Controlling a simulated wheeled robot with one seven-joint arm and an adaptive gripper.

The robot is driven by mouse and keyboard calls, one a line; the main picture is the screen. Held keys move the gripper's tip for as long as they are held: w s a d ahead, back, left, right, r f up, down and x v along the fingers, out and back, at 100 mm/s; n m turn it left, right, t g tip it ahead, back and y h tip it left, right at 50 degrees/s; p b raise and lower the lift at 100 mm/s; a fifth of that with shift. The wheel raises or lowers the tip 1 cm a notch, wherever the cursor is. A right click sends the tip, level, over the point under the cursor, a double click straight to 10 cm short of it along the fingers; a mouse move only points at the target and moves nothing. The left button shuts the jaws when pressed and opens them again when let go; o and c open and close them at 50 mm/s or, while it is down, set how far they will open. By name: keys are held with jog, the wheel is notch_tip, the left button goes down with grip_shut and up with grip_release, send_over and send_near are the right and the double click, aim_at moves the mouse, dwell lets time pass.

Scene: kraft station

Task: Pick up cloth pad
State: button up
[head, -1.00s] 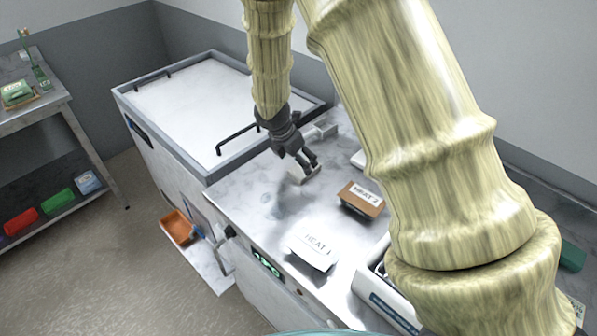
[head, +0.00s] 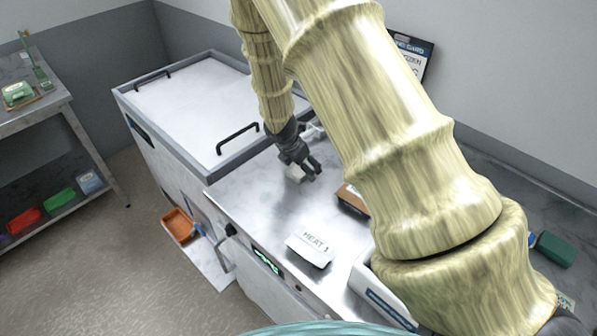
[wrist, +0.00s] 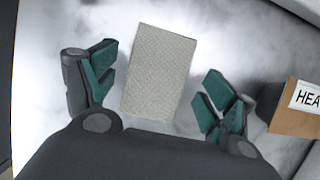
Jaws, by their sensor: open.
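The cloth pad (wrist: 160,72) is a light grey, textured rectangle lying on the steel worktop in the wrist view. It lies slightly tilted between and just beyond my two fingers. My gripper (wrist: 160,93) is open, with one dark finger with teal pads on each side of the pad, and the pad appears clear of both. In the head view, my gripper (head: 309,174) points down over the worktop. A pale patch of the pad (head: 294,173) shows beside it there; the rest is hidden behind the fingers.
A brown block labelled HEAT (wrist: 297,108) lies right of my gripper. A white HEAT 1 piece (head: 311,249) sits nearer the worktop's front. A large lidded chest (head: 190,100) with black handles stands at left. Bare worktop (head: 245,195) lies left of the gripper.

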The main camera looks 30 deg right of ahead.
jog(key=shift+f, duration=0.25)
dwell(0.6)
jog(key=c, duration=1.1)
jog(key=shift+r, duration=0.1)
jog(key=shift+r+b, duration=0.8)
jog(key=shift+r, duration=0.9)
jog(key=shift+s+a+r, duration=0.15)
jog(key=shift+s+a, duration=0.05)
jog(key=shift+a, duration=0.1)
jog(key=s+a+b, duration=0.1)
jog(key=s+a, duration=0.2)
jog(key=s+a+r+b, duration=0.1)
jog(key=s+a+b, duration=0.1)
jog(key=s+a, duration=0.2)
jog(key=s+a+b, duration=0.2)
jog(key=s+a, duration=0.1)
jog(key=a, duration=0.1)
jog(key=shift+s+a+r, duration=0.2)
jog(key=shift+s+r, duration=0.05)
jog(key=shift+r, duration=0.1)
